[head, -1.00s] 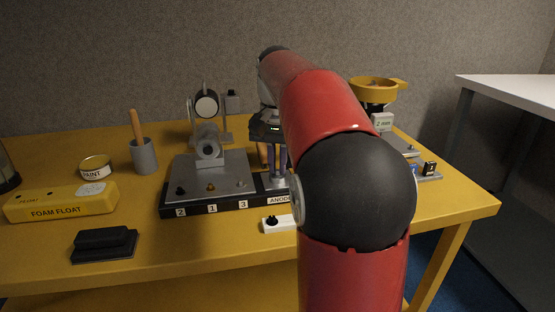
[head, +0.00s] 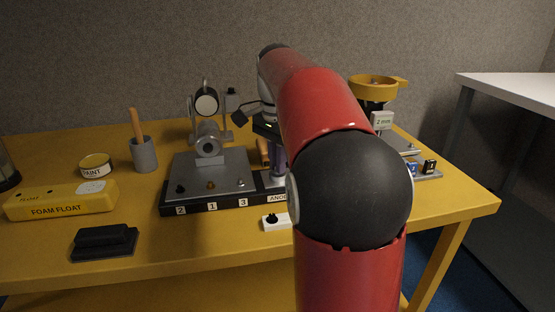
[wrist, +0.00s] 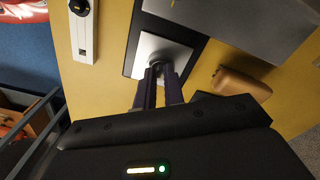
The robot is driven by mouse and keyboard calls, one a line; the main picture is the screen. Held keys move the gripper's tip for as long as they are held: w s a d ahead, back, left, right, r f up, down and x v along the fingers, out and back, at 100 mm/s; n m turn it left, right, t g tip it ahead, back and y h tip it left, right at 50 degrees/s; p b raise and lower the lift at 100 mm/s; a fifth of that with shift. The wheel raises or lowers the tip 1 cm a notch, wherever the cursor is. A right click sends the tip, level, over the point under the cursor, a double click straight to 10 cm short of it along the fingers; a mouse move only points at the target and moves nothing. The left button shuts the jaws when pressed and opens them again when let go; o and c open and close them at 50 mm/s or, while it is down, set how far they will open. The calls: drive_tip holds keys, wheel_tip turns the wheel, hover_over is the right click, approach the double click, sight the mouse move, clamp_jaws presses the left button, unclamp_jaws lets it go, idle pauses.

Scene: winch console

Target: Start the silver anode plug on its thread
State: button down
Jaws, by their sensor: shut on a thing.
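My gripper (head: 277,163) points down over the silver plate at the ANODE-labelled right end of the console base (head: 220,203). In the wrist view, its two purple fingers (wrist: 160,88) are close together over the silver plate (wrist: 172,52). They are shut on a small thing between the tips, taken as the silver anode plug. The fingers hide most of it, so its silver colour and any thread cannot be made out. A small dark round spot shows at the tips. Whether the plug is in the hole or just above it cannot be told.
A white strip with a black knob (head: 275,222) lies in front of the base. The winch (head: 208,145) stands left of my gripper. A wooden handle (wrist: 241,85) lies close by. A yellow foam float (head: 62,203) and black block (head: 104,243) are far left.

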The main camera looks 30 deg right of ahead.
drive_tip(key=shift+f, duration=0.1)
drive_tip(key=m, duration=0.5)
drive_tip(key=shift+m, duration=0.4)
drive_tip(key=m, duration=0.5)
drive_tip(key=c, duration=1.4)
unclamp_jaws()
drive_tip(key=shift+r, duration=3.6)
